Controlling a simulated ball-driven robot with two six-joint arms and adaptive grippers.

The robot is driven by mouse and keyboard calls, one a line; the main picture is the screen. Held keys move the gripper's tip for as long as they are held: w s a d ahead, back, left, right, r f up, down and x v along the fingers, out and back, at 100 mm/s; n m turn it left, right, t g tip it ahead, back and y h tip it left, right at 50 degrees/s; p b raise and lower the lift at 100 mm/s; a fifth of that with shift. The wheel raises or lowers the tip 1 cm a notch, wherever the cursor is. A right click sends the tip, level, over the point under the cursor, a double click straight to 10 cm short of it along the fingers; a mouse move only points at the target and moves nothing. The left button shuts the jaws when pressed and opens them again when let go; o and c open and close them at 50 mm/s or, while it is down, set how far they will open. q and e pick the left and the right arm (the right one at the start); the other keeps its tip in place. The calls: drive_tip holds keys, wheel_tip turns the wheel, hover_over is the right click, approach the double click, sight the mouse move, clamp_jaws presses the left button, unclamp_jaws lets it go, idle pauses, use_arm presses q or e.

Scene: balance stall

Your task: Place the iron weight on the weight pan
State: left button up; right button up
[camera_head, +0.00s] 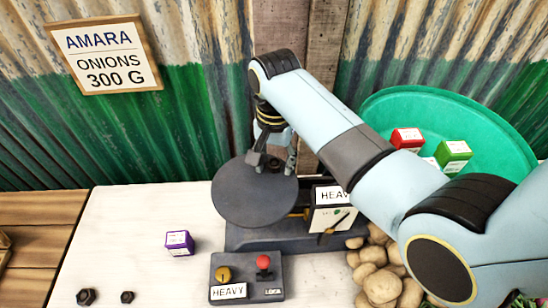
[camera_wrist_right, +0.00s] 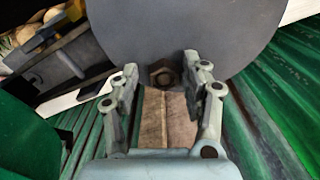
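A dark hexagonal iron weight (camera_head: 274,166) sits near the back rim of the round dark weight pan (camera_head: 245,200). In the right wrist view the weight (camera_wrist_right: 163,74) shows at the edge of the pan (camera_wrist_right: 185,28). My right gripper (camera_head: 273,165) is over that rim, with one finger on each side of the weight. In the wrist view the gripper (camera_wrist_right: 166,75) is open, with gaps between both fingers and the weight. My left gripper is not in view.
Two more dark hexagonal weights (camera_head: 86,297) (camera_head: 127,297) and a purple box (camera_head: 179,243) are on the white table (camera_head: 120,220). A control box (camera_head: 246,277) stands in front of the scale. Potatoes (camera_head: 383,285) lie at right. A green basin (camera_head: 490,135) holds colored boxes. A sign (camera_head: 104,54) hangs behind.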

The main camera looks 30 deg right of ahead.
sight(274, 165)
drive_tip(key=shift+o, duration=0.4)
drive_tip(key=shift+w+f, duration=0.15)
drive_tip(key=shift+w, duration=0.1)
drive_tip(key=shift+r, duration=0.5)
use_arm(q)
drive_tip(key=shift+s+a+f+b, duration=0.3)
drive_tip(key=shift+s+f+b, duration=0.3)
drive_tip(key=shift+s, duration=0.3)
use_arm(e)
wheel_tip(274, 165, up, 11)
drive_tip(key=shift+s, duration=0.1)
